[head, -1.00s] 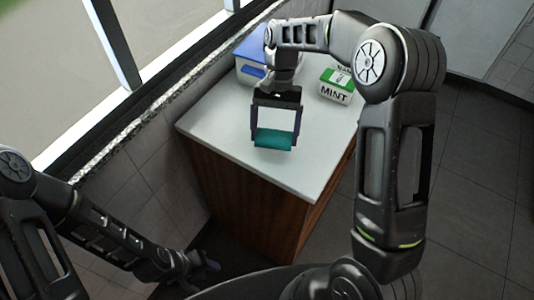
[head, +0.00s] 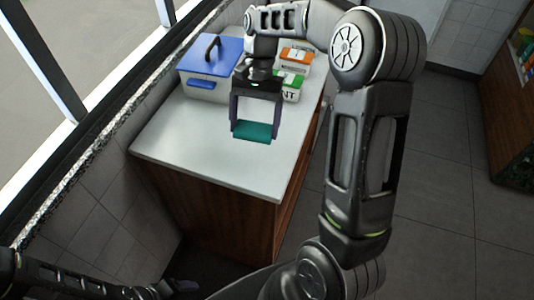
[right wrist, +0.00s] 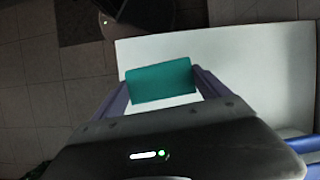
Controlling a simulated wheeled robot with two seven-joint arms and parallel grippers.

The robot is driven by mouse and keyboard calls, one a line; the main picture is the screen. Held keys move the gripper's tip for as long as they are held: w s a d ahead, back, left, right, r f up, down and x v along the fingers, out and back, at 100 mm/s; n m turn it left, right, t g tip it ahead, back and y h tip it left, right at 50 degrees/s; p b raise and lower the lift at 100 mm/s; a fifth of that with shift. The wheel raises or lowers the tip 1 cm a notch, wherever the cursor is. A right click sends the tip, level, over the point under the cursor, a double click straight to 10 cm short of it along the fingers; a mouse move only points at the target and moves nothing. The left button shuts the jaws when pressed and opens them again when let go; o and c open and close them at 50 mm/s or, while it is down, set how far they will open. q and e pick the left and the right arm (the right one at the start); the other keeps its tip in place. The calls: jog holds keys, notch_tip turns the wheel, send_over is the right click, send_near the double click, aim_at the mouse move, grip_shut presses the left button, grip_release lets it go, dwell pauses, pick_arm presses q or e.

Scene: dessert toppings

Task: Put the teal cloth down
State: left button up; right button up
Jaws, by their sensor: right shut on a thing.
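The teal cloth (head: 253,132) is a small folded roll held between the fingertips of my right gripper (head: 255,128), over the white counter (head: 195,150). My right gripper is shut on it. In the right wrist view the cloth (right wrist: 160,82) spans between the two purple fingers, with the counter (right wrist: 255,60) behind it. I cannot tell whether the cloth touches the counter top. My left gripper (head: 185,286) is low at the bottom of the head view, dark and small, and its jaws cannot be made out.
A blue-lidded box (head: 212,60) with a black handle stands at the back left of the counter. A green-and-white mint box (head: 290,84) and an orange-and-white box (head: 296,58) stand at the back right, partly behind my arm. The counter's front is clear.

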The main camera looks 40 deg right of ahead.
aim_at(267, 129)
jog(key=d, duration=0.1)
jog(key=s+d+r, duration=0.1)
jog(key=s+m, duration=0.1)
jog(key=shift+d+r, duration=0.3)
jog(key=shift+d, duration=0.1)
jog(key=shift+w, duration=0.1)
jog(key=shift+f, duration=0.15)
jog(key=shift+f+p, duration=0.45)
jog(key=shift+f, duration=2.55)
jog(key=shift+f, duration=0.1)
notch_tip(267, 129, down, 3)
jog(key=shift+p, duration=0.35)
jog(key=shift+f, duration=0.3)
